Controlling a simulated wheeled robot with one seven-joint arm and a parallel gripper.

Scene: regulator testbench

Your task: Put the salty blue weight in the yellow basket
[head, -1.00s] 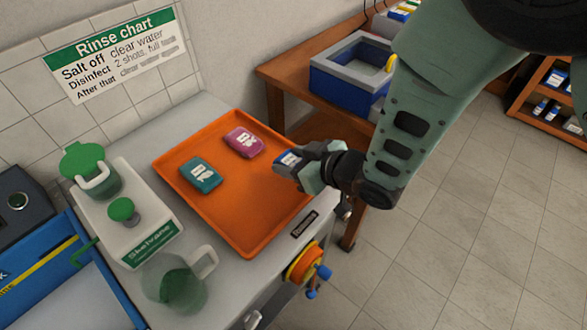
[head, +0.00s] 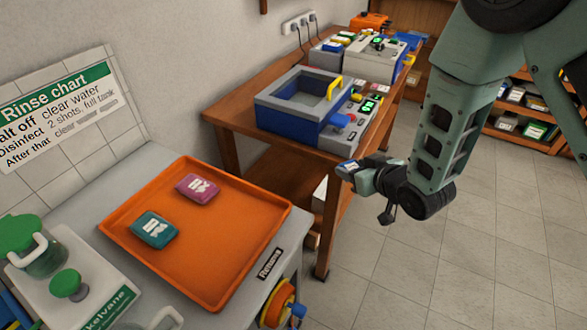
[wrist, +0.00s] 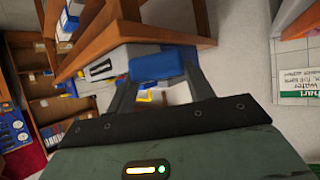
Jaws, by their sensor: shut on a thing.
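My gripper (head: 356,172) is shut on the blue weight (head: 346,166), which shows a white label in the head view. In the wrist view the blue weight (wrist: 158,65) sits between the two fingers. It is held in the air, to the right of the grey bench and in front of the wooden table. I cannot make out a yellow basket in these frames.
An orange tray (head: 240,262) holds a teal weight (head: 154,229) and a magenta weight (head: 198,188). A blue and grey basin (head: 270,112) with a yellow handle stands on the wooden table (head: 222,117). Stocked shelves (head: 520,130) stand at right. The tiled floor (head: 400,280) is open.

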